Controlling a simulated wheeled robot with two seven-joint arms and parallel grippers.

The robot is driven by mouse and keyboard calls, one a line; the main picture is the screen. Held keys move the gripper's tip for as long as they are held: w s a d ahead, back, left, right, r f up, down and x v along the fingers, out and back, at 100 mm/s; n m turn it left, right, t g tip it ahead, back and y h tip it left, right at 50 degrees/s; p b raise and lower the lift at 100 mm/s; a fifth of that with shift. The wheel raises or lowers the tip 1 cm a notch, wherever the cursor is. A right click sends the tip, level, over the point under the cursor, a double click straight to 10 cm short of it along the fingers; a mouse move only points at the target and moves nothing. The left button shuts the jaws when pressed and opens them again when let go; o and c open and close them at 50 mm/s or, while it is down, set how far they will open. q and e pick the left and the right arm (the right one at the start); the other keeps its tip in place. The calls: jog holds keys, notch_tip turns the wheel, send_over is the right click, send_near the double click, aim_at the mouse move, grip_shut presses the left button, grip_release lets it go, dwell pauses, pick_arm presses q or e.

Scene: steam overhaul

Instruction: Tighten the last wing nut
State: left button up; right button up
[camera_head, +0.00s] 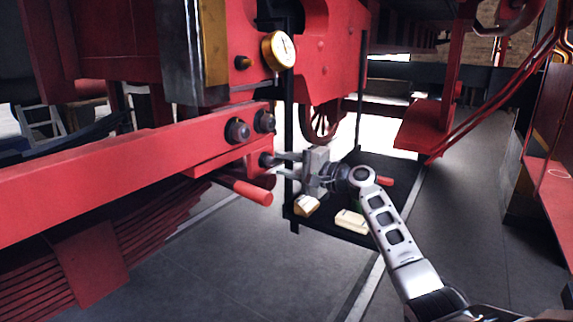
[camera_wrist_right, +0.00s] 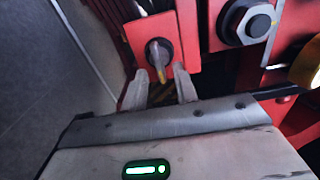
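The wing nut (camera_wrist_right: 158,52) is a small dark metal piece with a yellowish lower part, on a red plate (camera_wrist_right: 140,33) in the right wrist view. In the head view it is the dark knob (camera_head: 267,160) at the end of the red beam (camera_head: 110,165), below two large hex nuts. My right gripper (camera_head: 283,164) points left at it, with its fingertips close to it. In the right wrist view the right gripper (camera_wrist_right: 161,72) is open, one finger on each side of the yellowish part. I cannot tell whether they touch it. My left gripper is not in view.
Large hex nuts (camera_head: 238,130) sit just above. A round gauge (camera_head: 278,51) is higher up. A red rod (camera_head: 250,190) sticks out below. The floor in front is clear.

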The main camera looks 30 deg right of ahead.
jog(key=shift+s+d, duration=0.1)
jog(key=shift+s, duration=0.2)
pick_arm(q)
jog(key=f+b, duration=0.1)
jog(key=b, duration=0.3)
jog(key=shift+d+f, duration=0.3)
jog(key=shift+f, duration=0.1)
pick_arm(e)
jog(key=v, duration=1.5)
jog(key=shift+s, duration=0.2)
